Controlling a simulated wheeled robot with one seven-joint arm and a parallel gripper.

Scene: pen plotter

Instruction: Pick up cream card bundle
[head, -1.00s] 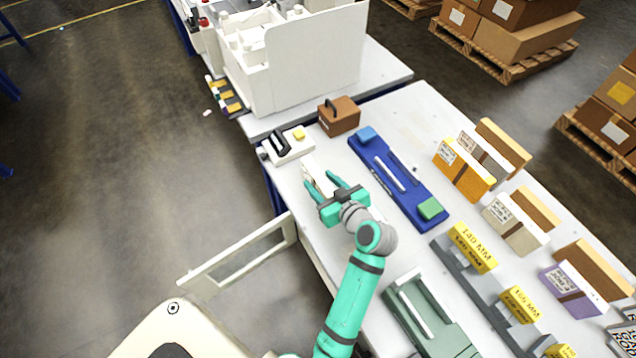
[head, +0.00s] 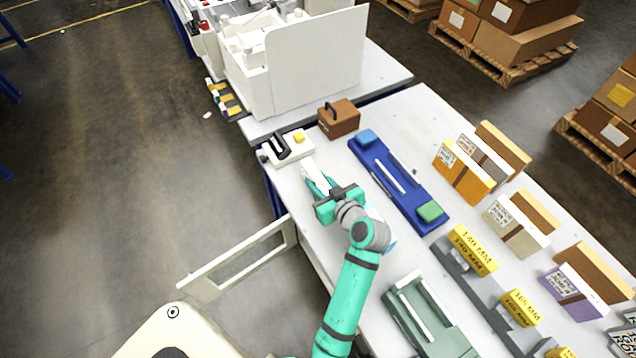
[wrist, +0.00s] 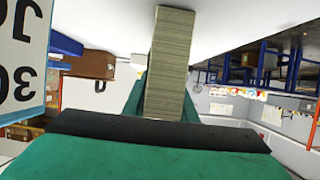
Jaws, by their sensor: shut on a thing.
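The cream card bundle (head: 313,176) lies at the left edge of the white table, below the small white device. In the wrist view its stacked card edges (wrist: 170,65) stand up between the green fingers. My gripper (head: 324,191) is shut on the bundle near its lower end, and the fingers and wrist hide that part. I cannot tell whether the bundle is clear of the table.
A blue tray (head: 402,200) lies to the right, and a green tray (head: 408,318) nearer. A white-and-blue sign (wrist: 22,60) shows close by.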

